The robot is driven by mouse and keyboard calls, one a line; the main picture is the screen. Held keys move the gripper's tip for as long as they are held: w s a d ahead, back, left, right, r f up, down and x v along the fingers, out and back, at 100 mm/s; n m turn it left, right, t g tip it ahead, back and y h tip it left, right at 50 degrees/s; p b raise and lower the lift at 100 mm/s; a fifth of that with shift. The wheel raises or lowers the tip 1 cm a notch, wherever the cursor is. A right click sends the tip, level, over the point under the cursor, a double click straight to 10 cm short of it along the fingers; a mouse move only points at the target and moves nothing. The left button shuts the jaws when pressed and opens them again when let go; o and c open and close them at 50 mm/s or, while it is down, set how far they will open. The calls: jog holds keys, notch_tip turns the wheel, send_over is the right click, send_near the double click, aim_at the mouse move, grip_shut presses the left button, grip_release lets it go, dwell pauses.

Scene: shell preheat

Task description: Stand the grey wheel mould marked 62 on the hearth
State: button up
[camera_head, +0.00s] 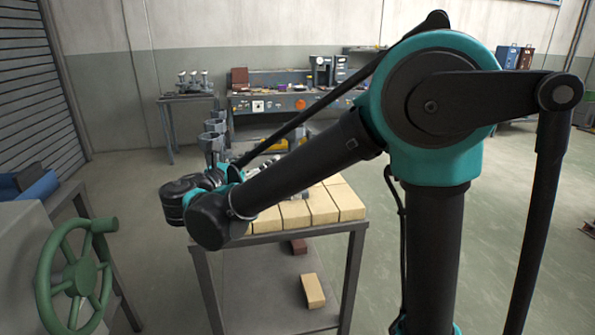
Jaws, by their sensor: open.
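The hearth (296,216) is a bed of pale yellow firebricks on a dark metal table, left of centre. Several grey round pieces, which look like moulds (212,143), stand in a row beyond the left far side of the bricks. No number is readable on them, so I cannot tell which is marked 62. My arm reaches left across the hearth. My gripper (266,167) is partly hidden behind my forearm and wrist, above the far part of the bricks. It is open, and I see nothing held in it.
A green handwheel (76,278) on a grey machine stands at the front left. A loose brick (313,291) and a dark red brick (299,247) lie on the table's lower shelf. A cluttered workbench (290,103) stands at the back. The floor at right is mostly clear.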

jog(key=shift+f+x, duration=0.15)
jog(key=shift+x, duration=3.75)
jog(key=shift+f+x, duration=0.15)
jog(key=shift+x, duration=3.7)
grip_shut()
